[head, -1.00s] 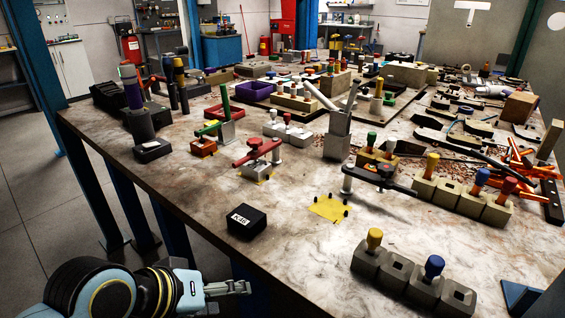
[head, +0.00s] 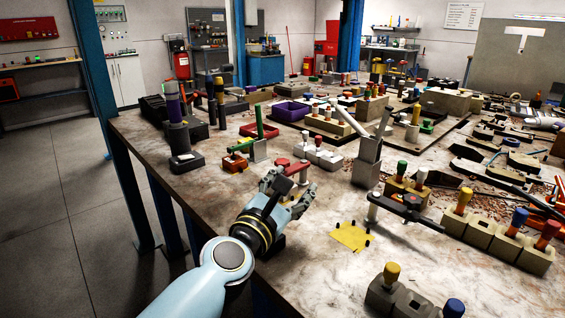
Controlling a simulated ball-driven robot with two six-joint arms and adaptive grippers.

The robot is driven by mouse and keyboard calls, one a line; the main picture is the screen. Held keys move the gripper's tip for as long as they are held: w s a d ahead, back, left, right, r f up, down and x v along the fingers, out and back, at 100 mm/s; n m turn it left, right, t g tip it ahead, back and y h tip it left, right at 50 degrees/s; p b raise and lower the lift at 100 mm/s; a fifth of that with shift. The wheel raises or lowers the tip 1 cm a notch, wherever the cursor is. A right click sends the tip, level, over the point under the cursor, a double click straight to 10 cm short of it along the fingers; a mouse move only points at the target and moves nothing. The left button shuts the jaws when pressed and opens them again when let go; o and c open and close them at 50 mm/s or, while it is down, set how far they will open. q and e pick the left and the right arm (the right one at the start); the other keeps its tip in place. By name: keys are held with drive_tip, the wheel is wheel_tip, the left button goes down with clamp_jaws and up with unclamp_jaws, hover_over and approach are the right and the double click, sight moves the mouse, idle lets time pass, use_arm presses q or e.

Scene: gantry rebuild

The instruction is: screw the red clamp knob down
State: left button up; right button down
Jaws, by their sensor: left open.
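The red clamp (head: 293,167) stands near the table's left front edge in the head view, with its red knob (head: 281,162) at the left end of its red arm. My left gripper (head: 289,188) is open just in front of the clamp, and its fingers hide the clamp's lower part. I see nothing between the fingers, and I cannot tell whether they touch the clamp. My right gripper is not in view.
A yellow patch with black pegs (head: 352,237) lies to the right, near a black clamp (head: 408,208). Grey blocks with knobs (head: 393,299) stand at the front. A grey angled post (head: 367,163) stands behind.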

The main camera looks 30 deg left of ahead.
sight(282, 160)
use_arm(q)
drive_tip(key=a+n+y, duration=0.1)
drive_tip(key=n, duration=0.2)
drive_tip(key=w+a+f+n+y, duration=0.1)
drive_tip(key=n+y, duration=0.1)
drive_tip(key=a+f+n+g+y, duration=0.1)
drive_tip(key=a+n, duration=0.1)
drive_tip(key=n, duration=0.1)
drive_tip(key=shift+w+a+n+y, duration=0.1)
drive_tip(key=shift+w+n+y, duration=0.2)
drive_tip(key=shift+w+y, duration=0.1)
drive_tip(key=shift+w+a, duration=0.2)
drive_tip(key=x, duration=1)
drive_tip(key=shift+f+b, duration=0.1)
drive_tip(key=shift+b, duration=0.25)
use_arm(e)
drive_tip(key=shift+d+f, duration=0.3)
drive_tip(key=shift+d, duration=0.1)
use_arm(q)
drive_tip(key=c, duration=0.4)
clamp_jaws()
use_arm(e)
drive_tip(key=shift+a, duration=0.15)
use_arm(q)
drive_tip(key=shift+h, duration=0.3)
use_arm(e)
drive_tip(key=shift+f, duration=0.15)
